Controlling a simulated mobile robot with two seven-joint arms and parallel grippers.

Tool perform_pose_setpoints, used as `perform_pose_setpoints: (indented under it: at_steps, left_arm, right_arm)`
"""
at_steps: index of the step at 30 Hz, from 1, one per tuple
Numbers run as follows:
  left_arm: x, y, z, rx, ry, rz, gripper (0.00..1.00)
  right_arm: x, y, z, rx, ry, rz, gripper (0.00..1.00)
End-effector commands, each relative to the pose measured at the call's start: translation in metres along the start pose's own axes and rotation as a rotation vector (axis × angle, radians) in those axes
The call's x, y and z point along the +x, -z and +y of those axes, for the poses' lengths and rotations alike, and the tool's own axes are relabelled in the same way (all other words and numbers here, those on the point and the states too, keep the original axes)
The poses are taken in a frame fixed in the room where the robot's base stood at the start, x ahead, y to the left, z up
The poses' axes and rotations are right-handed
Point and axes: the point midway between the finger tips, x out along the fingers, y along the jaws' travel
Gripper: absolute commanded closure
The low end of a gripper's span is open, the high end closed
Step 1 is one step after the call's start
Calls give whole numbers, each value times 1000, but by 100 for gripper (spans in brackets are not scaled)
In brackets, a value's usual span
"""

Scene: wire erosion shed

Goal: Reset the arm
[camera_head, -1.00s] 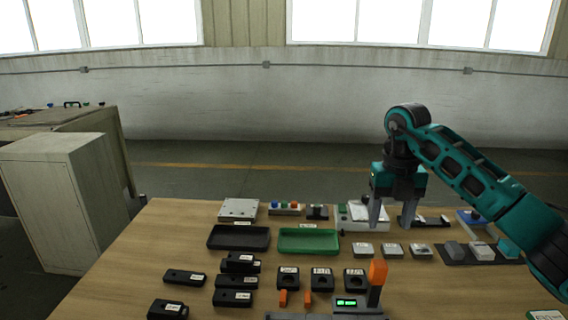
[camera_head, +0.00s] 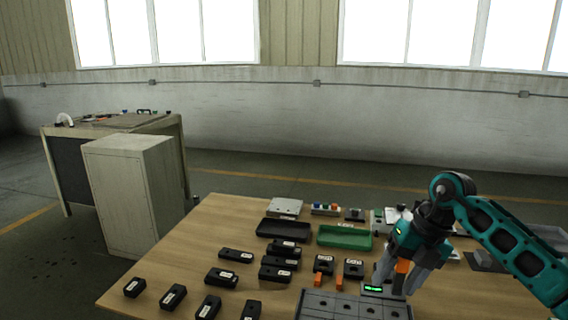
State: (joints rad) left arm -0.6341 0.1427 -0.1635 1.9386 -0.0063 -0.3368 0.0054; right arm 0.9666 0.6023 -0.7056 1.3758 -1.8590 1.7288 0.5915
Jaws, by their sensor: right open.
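My right arm comes in from the right, and its teal and dark gripper (camera_head: 397,281) points down at the right part of the table. Its two grey fingers are apart. An orange-topped part (camera_head: 402,267) shows between the fingers, above a grey device with a green-lit display (camera_head: 373,288). I cannot tell whether the fingers touch it. The gripper hides part of the device. My left gripper is not in view.
The wooden table (camera_head: 222,222) holds several black labelled blocks (camera_head: 173,296), a black tray (camera_head: 284,230), a green tray (camera_head: 344,238) and a grey compartment tray (camera_head: 355,306) at the front. A pale cabinet (camera_head: 133,195) stands left of the table. The table's left back part is clear.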

Motion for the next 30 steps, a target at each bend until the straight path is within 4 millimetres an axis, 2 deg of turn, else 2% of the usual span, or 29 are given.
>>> perform_pose_setpoints:
  at_steps: [1,3,6,10,12,14,17,20,22,26,27,30]
  left_arm:
    - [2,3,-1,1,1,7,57]
    - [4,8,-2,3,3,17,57]
    - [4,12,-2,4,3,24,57]
    - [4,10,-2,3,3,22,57]
    - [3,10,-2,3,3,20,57]
    - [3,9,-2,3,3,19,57]
    - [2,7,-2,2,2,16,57]
    - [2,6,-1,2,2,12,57]
    - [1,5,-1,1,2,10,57]
    - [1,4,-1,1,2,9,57]
    - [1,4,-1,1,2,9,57]
    - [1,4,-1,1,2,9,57]
  right_arm:
    - [22,10,19,-29,-104,22,40]
    - [46,25,50,-60,-279,40,40]
    - [70,48,97,-59,-563,54,40]
    - [76,73,146,49,-952,41,40]
    - [73,80,160,161,-1143,19,40]
    - [68,82,164,282,-1289,-8,40]
    - [65,80,154,537,-1489,-67,40]
    - [73,76,125,848,-1621,-135,40]
    - [86,78,96,1089,-1667,-185,40]
    - [129,98,35,1567,-1641,-262,40]
    - [145,110,17,1711,-1606,-278,40]
    - [181,146,-21,2023,-1485,-298,40]
